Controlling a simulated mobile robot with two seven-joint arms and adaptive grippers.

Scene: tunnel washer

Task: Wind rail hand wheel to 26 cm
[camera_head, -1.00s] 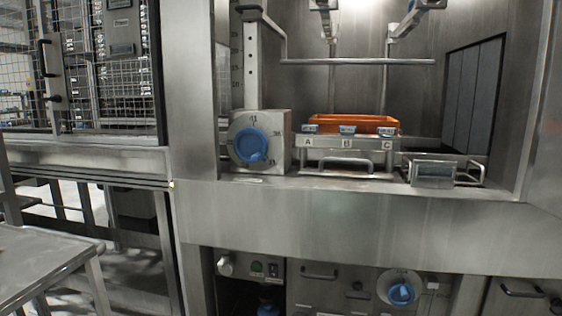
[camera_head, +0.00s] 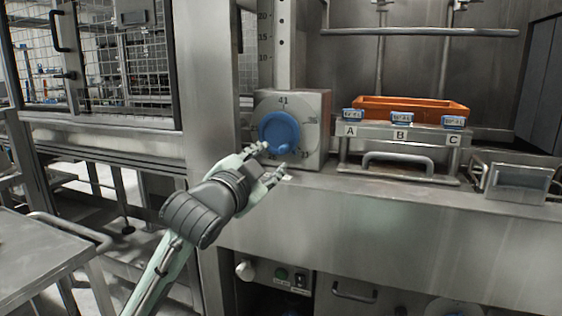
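The blue hand wheel (camera_head: 280,131) sits on the front of a grey metal box with a dial printed around it. The number 41 shows above the wheel; other dial marks are too small to read surely. A vertical scale post (camera_head: 283,45) with numbers stands behind the box. My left gripper (camera_head: 273,160) is at the lower edge of the wheel, fingers spread apart and open. Its upper finger overlaps the wheel's lower left in the picture; I cannot tell whether it touches. My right gripper is not in view.
An orange tray (camera_head: 410,106) stands behind a rack (camera_head: 375,136) with blue-topped clips over A, B and C. A metal box (camera_head: 515,178) is at the right. A mesh door (camera_head: 90,55) is at left, a steel table (camera_head: 40,250) at lower left. The ledge's front edge runs below the wheel.

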